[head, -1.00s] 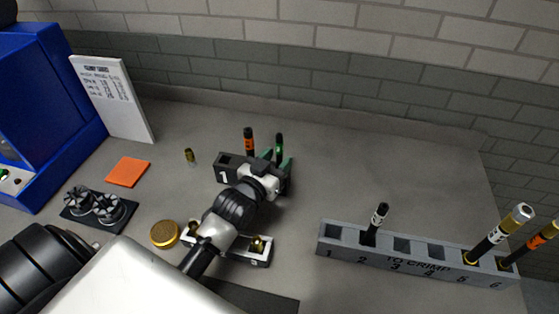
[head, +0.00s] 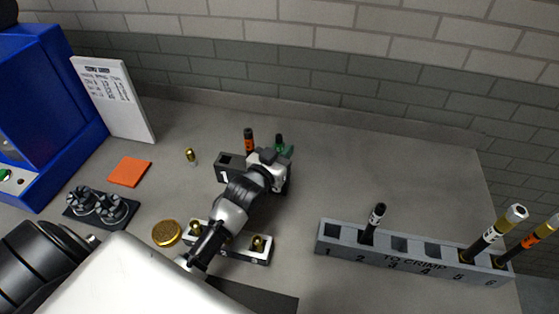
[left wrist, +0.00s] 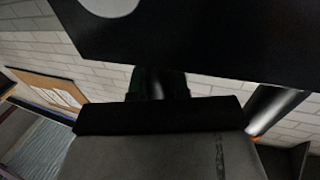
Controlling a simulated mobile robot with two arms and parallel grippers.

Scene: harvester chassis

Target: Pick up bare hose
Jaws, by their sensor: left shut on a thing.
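A short black hose with a green band (head: 279,142) stands upright at the small grey block marked 1 (head: 224,174). My left gripper (head: 281,154) is shut on this hose, low on its visible part. The hose's lower end is hidden behind the gripper and wrist. A black hose with an orange band (head: 249,139) stands beside it at the same block, apart from the fingers. In the left wrist view a dark upright shape shows between dark surfaces, too dim to make out. My right gripper is not in view.
A grey rack marked "TO CRIMP" (head: 415,265) at the right holds a black hose (head: 373,222) and two longer gold-ended hoses. A blue machine (head: 45,90), a white sign (head: 115,98), an orange square (head: 129,171) and a brass disc (head: 166,233) are at left. The back right bench is clear.

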